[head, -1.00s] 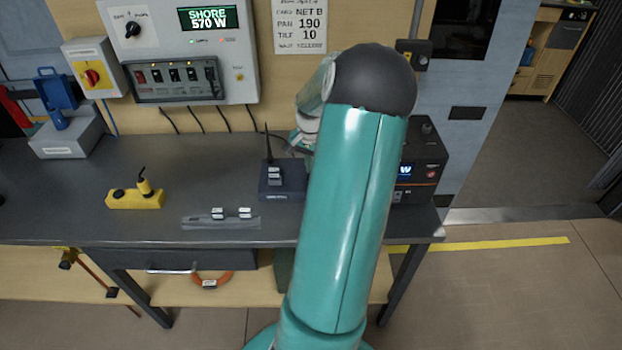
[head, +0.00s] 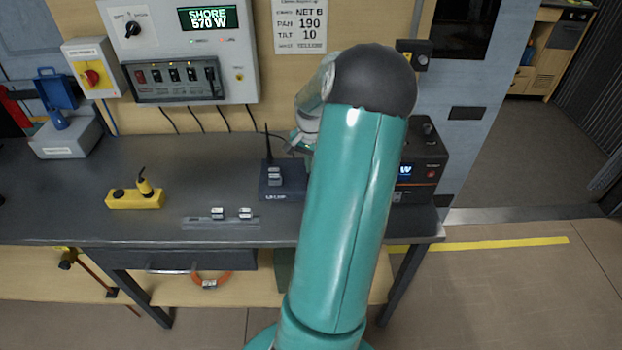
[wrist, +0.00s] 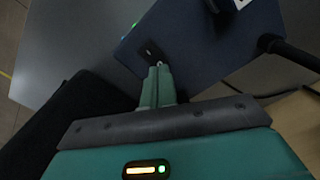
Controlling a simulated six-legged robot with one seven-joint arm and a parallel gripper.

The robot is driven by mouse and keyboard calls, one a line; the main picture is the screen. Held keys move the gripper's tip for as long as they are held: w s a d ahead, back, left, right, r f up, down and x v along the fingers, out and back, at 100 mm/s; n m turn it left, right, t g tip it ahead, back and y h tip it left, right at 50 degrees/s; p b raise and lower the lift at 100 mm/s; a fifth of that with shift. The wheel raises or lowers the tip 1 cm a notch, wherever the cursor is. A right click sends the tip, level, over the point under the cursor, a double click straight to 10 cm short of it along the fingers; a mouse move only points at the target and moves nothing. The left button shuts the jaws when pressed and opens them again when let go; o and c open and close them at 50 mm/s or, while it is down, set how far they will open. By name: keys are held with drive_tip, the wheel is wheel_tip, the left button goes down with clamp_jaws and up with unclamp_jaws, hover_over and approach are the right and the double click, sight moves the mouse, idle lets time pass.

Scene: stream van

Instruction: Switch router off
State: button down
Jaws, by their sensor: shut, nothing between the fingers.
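The router (head: 290,191) is a dark blue box with a black antenna, on the grey workbench left of my arm in the head view. Small white tags sit on its top. In the wrist view its dark blue casing (wrist: 205,45) fills the upper middle. A small black rocker or slot (wrist: 150,51) shows on the casing. My gripper (wrist: 158,70) is shut and empty, its green fingertips right at this black part. Whether they touch it I cannot tell. In the head view my arm hides the fingertips.
A black power unit (head: 424,165) stands right of my arm. A yellow socket block (head: 135,199) and a grey strip with white tags (head: 205,223) lie on the bench (head: 215,165). A wall panel (head: 180,50) reads SHORE 570 W.

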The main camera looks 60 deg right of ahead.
drive_tip(key=shift+f, duration=0.95)
idle(1.1)
drive_tip(key=shift+r, duration=3.5)
drive_tip(key=shift+w, duration=0.1)
